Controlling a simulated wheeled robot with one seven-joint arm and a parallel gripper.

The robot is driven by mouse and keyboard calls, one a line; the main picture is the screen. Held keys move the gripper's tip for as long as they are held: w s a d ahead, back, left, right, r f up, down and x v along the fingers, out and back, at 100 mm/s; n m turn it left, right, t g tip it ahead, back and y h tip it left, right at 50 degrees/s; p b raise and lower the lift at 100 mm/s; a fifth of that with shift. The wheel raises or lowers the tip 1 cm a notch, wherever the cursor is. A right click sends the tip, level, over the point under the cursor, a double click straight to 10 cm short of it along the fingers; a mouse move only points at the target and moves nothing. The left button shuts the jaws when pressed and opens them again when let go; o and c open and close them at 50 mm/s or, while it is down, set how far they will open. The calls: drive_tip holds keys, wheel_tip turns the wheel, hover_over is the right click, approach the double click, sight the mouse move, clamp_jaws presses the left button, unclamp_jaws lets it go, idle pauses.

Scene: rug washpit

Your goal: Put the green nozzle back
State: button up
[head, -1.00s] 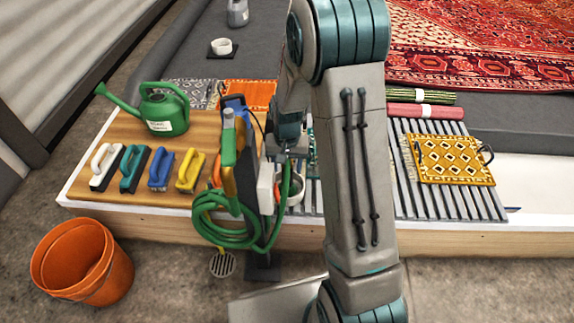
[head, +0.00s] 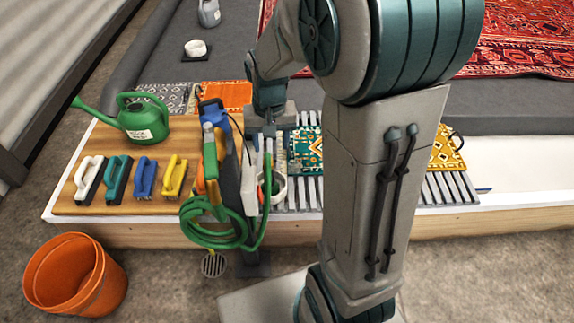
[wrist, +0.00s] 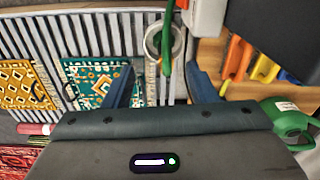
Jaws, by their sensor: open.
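The green nozzle (head: 268,172) stands upright on the end of a green hose (head: 212,228), at the pale ring holder (head: 279,190) beside the stand's white box. In the wrist view the nozzle (wrist: 167,62) crosses the ring holder (wrist: 178,42). I cannot tell how deep it sits in the ring. My gripper (head: 266,140) is above and behind it. In the wrist view my gripper (wrist: 160,90) has its fingers wide apart, one on each side of the nozzle's line, with nothing held. The arm does not cover the nozzle in the head view.
The stand also carries a blue-topped tool (head: 212,112) and a green-and-yellow one (head: 211,150). Several brushes (head: 144,178) and a green watering can (head: 142,118) are on the wooden board at left. A slatted rack (head: 305,193) with small mats lies behind. An orange bucket (head: 75,275) is on the floor.

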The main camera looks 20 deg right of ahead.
drive_tip(key=s+r+n, duration=0.1)
drive_tip(key=s+r, duration=0.1)
drive_tip(key=s, duration=0.5)
drive_tip(key=s+r+n, duration=0.1)
drive_tip(key=s+r, duration=0.2)
drive_tip(key=s, duration=0.4)
drive_tip(key=shift+s+n+t, duration=0.15)
drive_tip(key=shift+n+t, duration=0.15)
drive_tip(key=shift+t, duration=0.1)
drive_tip(key=shift+c, duration=0.3)
